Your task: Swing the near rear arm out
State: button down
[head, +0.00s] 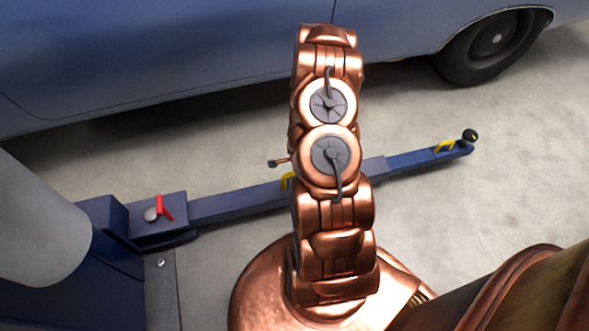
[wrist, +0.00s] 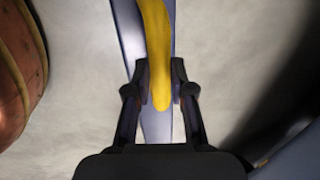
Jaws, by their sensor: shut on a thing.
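The blue lift arm (head: 235,203) reaches from its pivot block at the left to a black round pad (head: 470,135) at its right end, low over the floor. A yellow handle (head: 287,181) on it is partly hidden behind my arm, and a second yellow handle (head: 445,146) sits near the pad. A red lever (head: 165,208) stands on the pivot block. In the wrist view my gripper (wrist: 161,95) is shut on a yellow handle (wrist: 155,50), one finger on each side, with the blue arm beneath. The head view hides the gripper behind my arm.
A blue car (head: 150,60) stands behind the lift arm, its wheel (head: 492,40) at the upper right. A pale rounded column (head: 35,225) stands at the left edge. The bare concrete floor (head: 440,205) is open in front of the lift arm.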

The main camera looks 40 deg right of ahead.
jog(key=c, duration=1.1)
grip_release()
jog(key=shift+s+a+f, duration=0.2)
jog(key=shift+s+a, duration=0.1)
jog(key=shift+s, duration=0.45)
jog(key=shift+o, duration=0.4)
jog(key=shift+w, duration=0.15)
jog(key=shift+w+d+r, duration=0.1)
jog(key=shift+w, duration=0.1)
jog(key=v, duration=1.2)
